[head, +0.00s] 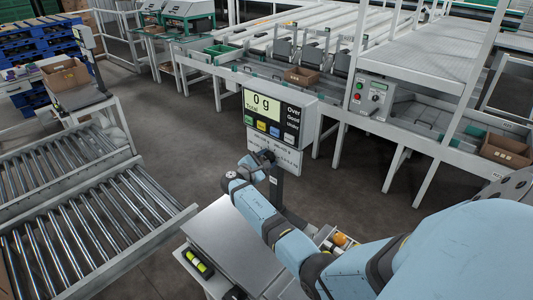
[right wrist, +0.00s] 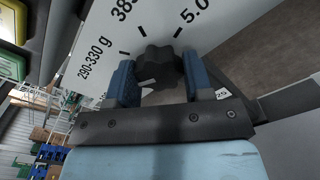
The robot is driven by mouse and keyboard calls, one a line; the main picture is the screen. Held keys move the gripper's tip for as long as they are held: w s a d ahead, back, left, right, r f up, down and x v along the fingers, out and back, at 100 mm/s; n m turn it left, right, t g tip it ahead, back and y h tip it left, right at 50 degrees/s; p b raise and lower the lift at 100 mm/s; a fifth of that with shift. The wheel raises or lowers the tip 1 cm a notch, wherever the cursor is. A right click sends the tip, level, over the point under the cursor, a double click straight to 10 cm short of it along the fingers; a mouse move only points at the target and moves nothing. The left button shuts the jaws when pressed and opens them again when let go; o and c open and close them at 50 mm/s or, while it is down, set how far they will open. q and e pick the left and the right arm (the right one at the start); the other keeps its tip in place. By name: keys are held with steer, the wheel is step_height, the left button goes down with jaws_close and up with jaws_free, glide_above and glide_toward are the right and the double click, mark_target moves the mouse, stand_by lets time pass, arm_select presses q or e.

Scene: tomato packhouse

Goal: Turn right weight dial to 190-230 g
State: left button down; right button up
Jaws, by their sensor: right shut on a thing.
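The scale's display head (head: 276,117) stands on a post and reads 0 g, with Over, Good and Under labels at its right. A white dial plate (head: 274,152) hangs below it, partly covered by my right gripper (head: 266,157). In the right wrist view a dark lobed dial knob (right wrist: 160,65) sits between the blue fingers of my right gripper (right wrist: 160,80), which is shut on it. Printed marks around it include 290-330 g and partly cut-off 385 and 5.0 labels. I cannot tell which mark the knob points to. My left gripper is not in view.
A steel weighing platform (head: 228,250) lies below the display. Roller conveyors (head: 85,225) fill the left. A grey control box (head: 370,97) with a red and a green button stands on the line behind. Open floor lies between.

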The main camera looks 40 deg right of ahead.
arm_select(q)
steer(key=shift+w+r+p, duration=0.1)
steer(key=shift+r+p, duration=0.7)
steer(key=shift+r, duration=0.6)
arm_select(e)
steer(key=shift+n, duration=1.1)
steer(key=shift+f, duration=0.1)
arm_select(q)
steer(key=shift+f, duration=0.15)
arm_select(e)
steer(key=o, duration=0.9)
steer(key=shift+a, duration=0.1)
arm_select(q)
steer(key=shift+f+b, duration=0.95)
arm_select(e)
steer(key=a, duration=0.9)
steer(key=s+a, duration=0.1)
steer(key=a, duration=0.3)
steer(key=shift+s+a, duration=0.1)
steer(key=shift+a, duration=0.25)
